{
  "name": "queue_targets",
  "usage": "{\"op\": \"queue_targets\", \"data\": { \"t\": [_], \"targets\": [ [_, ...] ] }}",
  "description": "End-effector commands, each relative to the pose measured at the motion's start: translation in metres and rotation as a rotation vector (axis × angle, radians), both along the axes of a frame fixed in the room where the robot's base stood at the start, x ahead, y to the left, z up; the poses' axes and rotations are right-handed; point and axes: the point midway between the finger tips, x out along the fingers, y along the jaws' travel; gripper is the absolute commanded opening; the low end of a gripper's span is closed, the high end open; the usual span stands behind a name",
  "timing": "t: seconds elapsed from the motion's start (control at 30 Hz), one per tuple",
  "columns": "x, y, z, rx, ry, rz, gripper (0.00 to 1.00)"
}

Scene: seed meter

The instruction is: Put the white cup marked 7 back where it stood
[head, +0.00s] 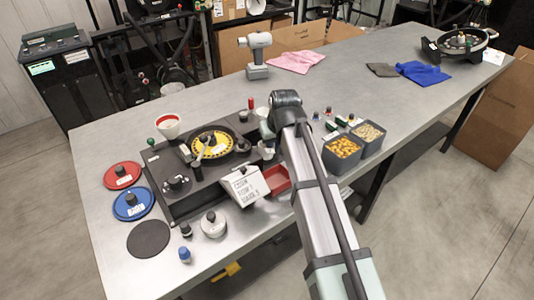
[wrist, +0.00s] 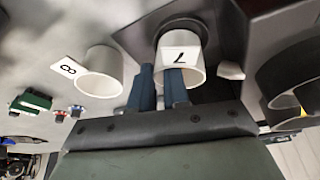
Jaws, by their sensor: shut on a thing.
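The white cup marked 7 (wrist: 196,72) is at my gripper (wrist: 161,85) in the wrist view. Its label appears upside down there. The blue fingers are shut on its wall, one finger overlapping the cup and the other beside it. In the head view my gripper (head: 267,132) is mostly hidden by my arm, and a white cup (head: 266,151) shows under it by the black seed meter's right edge. A white cup marked 8 (wrist: 99,75) is left of the fingers, apart from them. Whether the held cup touches a surface cannot be told.
The black seed meter (head: 168,205) with a yellow-rimmed disc lies left of my gripper. A white sign box (head: 244,187) and red tray (head: 275,178) are in front. Grey bins (head: 342,156) of seed stand right.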

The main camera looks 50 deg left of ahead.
Motion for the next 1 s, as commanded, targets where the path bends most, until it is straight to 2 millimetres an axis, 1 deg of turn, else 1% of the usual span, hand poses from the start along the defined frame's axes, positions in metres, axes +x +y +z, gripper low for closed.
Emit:
{"op": "queue_targets", "data": {
  "t": [1.0],
  "targets": [
    [0.006, 0.0, 0.014, 0.0, 0.0, 0.0, 0.0]
  ]
}}
